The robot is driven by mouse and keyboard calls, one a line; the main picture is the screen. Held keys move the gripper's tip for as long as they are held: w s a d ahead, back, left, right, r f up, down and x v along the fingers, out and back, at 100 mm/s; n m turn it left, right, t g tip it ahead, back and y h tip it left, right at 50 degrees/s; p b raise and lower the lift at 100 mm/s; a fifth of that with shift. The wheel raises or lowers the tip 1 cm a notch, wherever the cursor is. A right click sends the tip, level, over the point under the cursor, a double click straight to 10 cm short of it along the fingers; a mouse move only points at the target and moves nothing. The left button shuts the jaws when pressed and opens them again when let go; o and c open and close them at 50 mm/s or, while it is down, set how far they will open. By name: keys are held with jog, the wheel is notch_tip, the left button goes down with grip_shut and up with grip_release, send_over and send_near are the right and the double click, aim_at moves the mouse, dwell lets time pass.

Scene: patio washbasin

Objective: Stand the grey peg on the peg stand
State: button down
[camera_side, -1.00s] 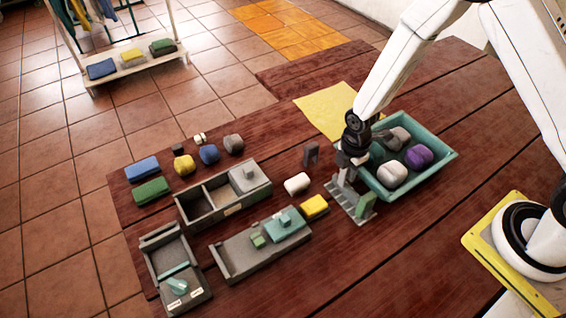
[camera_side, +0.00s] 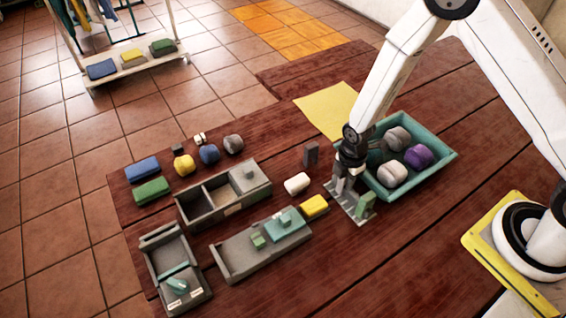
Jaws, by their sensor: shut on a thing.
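The peg stand (camera_side: 362,219) is a grey slotted plate on the table, just left of the teal tray. A green peg (camera_side: 366,204) is upright at its near right end. My gripper (camera_side: 347,182) points down over the far part of the stand. It is shut on a grey piece, which looks like the grey peg (camera_side: 340,187), low at the stand. The fingers and wrist hide much of it, so I cannot tell whether it touches the stand. A separate dark grey block (camera_side: 311,154) stands upright on the table to the left.
The teal tray (camera_side: 447,154) holds grey, white and purple rounded pieces close to the right. A white piece (camera_side: 297,184) and a yellow block (camera_side: 314,206) lie left of the stand. Grey boxes (camera_side: 228,207) stand further left. A yellow sheet (camera_side: 325,110) lies behind.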

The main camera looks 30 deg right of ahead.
jog(key=shift+f, duration=0.15)
jog(key=shift+c, duration=1.9)
grip_release()
jog(key=shift+s, duration=0.2)
jog(key=shift+s+f, duration=0.1)
jog(key=shift+w+r, duration=0.25)
jog(key=shift+r, duration=0.75)
jog(key=shift+w+r, duration=0.15)
jog(key=shift+r, duration=1.45)
jog(key=shift+w+r, duration=0.1)
jog(key=shift+r, duration=1.45)
jog(key=shift+r, duration=0.1)
